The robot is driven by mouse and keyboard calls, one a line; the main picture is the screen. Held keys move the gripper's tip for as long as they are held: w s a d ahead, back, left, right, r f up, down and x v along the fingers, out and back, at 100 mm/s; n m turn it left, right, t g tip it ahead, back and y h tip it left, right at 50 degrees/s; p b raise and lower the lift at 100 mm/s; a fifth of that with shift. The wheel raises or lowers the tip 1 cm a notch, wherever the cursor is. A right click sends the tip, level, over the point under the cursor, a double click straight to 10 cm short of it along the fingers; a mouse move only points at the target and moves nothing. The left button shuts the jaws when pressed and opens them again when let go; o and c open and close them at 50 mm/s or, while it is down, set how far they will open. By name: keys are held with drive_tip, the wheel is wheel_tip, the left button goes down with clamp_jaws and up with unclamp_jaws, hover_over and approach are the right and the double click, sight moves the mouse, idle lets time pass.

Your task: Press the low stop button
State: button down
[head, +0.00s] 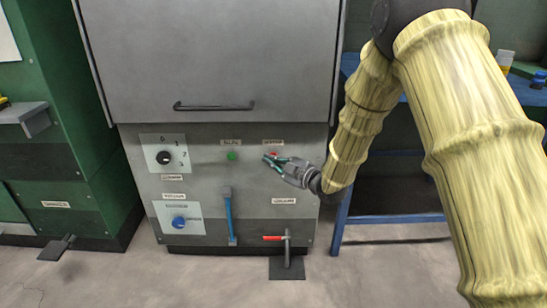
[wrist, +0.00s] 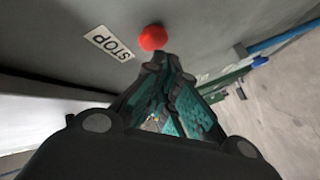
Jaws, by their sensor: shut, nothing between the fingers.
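The red stop button (wrist: 153,38) sits on the grey machine panel, right beside a white label reading STOP (wrist: 110,42) in the wrist view. In the head view a bit of the red button (head: 273,154) shows just above my gripper (head: 268,159), under its small label. My gripper is shut and empty, its teal-padded fingers together. In the wrist view the fingertips (wrist: 166,56) are at the lower edge of the button. I cannot tell whether they touch it.
A blue table (head: 342,215) stands to the right.

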drive_tip(key=shift+s, duration=0.3)
drive_tip(key=shift+s+p, duration=0.45)
drive_tip(key=shift+s, duration=2.05)
